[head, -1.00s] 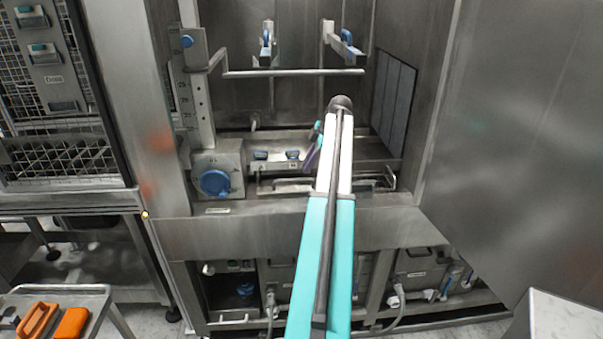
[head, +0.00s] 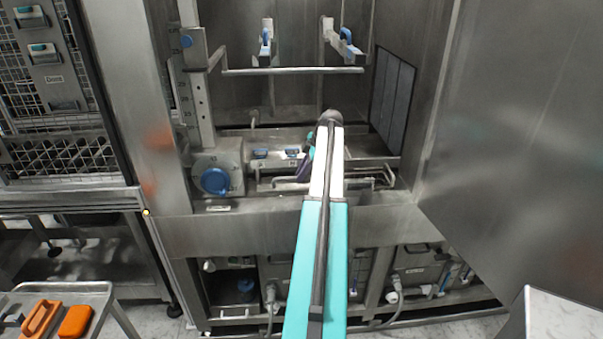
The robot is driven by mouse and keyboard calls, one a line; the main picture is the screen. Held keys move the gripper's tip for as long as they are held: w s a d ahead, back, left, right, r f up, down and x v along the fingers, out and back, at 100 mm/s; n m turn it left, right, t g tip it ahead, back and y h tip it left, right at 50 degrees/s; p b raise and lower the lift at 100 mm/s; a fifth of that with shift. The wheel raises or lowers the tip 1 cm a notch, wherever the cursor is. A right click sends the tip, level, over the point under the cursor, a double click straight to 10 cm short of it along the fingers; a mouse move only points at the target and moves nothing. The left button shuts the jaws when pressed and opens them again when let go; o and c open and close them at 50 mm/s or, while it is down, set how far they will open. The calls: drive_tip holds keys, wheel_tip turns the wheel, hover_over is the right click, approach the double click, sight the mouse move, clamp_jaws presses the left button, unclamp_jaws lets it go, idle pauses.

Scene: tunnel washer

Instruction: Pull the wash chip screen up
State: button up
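The wash chip screen appears to be the low tray-like part with a thin wire handle (head: 380,176) in the floor of the washer chamber. Its middle is hidden behind my arm. My gripper (head: 304,166) is partly visible as a dark purple and teal piece just left of my arm's far end. It is low in the chamber, close to the left part of the wire handle. My arm hides most of the fingers, so I cannot tell whether they touch the handle or are open or shut.
A box with a blue knob (head: 215,181) stands left of the gripper. A horizontal rail (head: 293,71) crosses the chamber above. A dark panel (head: 392,92) is on the right wall. A large steel door (head: 515,130) stands at right. An orange case (head: 75,321) lies on a cart.

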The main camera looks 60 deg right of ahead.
clamp_jaws()
drive_tip(key=shift+r, duration=0.15)
drive_tip(key=shift+d+r, duration=0.1)
drive_tip(key=shift+r, duration=0.2)
wheel_tip(320, 180, up, 14)
drive_tip(key=p, duration=0.1)
drive_tip(key=shift+f, duration=0.1)
drive_tip(key=shift+o, duration=2)
unclamp_jaws()
